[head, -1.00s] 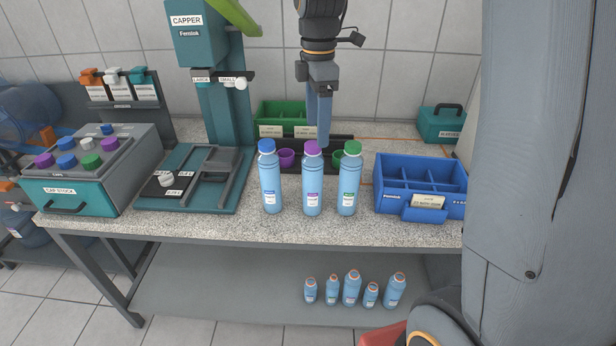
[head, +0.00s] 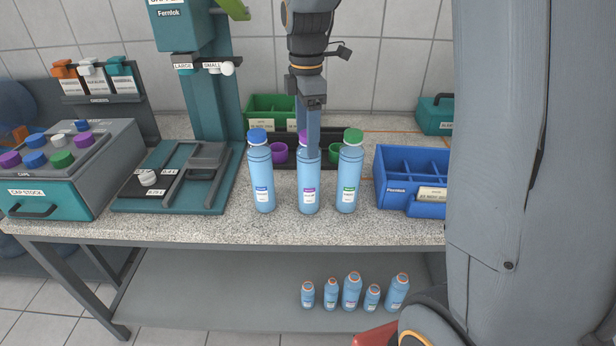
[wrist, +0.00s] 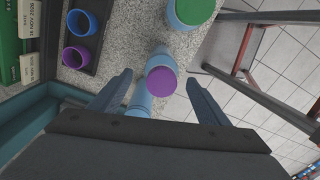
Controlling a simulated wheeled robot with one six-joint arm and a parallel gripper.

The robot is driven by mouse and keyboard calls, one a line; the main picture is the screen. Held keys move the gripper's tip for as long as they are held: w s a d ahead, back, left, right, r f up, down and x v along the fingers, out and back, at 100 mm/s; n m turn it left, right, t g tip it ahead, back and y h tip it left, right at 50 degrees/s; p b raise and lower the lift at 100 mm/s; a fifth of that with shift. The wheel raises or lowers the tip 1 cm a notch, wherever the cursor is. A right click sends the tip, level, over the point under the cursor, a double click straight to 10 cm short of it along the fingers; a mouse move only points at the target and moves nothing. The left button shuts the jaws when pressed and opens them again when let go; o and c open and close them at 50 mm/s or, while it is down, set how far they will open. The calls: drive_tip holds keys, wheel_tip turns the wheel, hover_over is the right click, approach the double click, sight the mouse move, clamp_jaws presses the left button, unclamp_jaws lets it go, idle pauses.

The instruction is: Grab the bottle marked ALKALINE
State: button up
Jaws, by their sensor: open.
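Three light-blue bottles stand upright in a row on the counter: a blue-capped bottle (head: 262,178), a purple-capped bottle (head: 309,182) and a green-capped bottle (head: 349,180). Their label writing is too small to read, so I cannot tell which says ALKALINE. My gripper (head: 310,148) points down at the purple-capped bottle, and a finger partly hides its cap. In the wrist view, my gripper (wrist: 160,82) is open, with the purple cap (wrist: 161,80) showing between its spread fingers. The green cap (wrist: 195,10) is beyond them. Contact is not visible.
A blue divided bin (head: 392,198) stands right of the bottles. A dark tray with purple (head: 278,152) and green cups is behind them. The teal capper (head: 208,110) and cap stock box (head: 75,170) are left. Several small bottles (head: 352,290) stand on the lower shelf.

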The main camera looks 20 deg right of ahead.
sight(309, 174)
drive_tip(key=shift+s+f+p, duration=0.1)
drive_tip(key=shift+f+p, duration=1)
drive_tip(key=shift+f, duration=1.8)
drive_tip(key=shift+d, duration=0.1)
clamp_jaws()
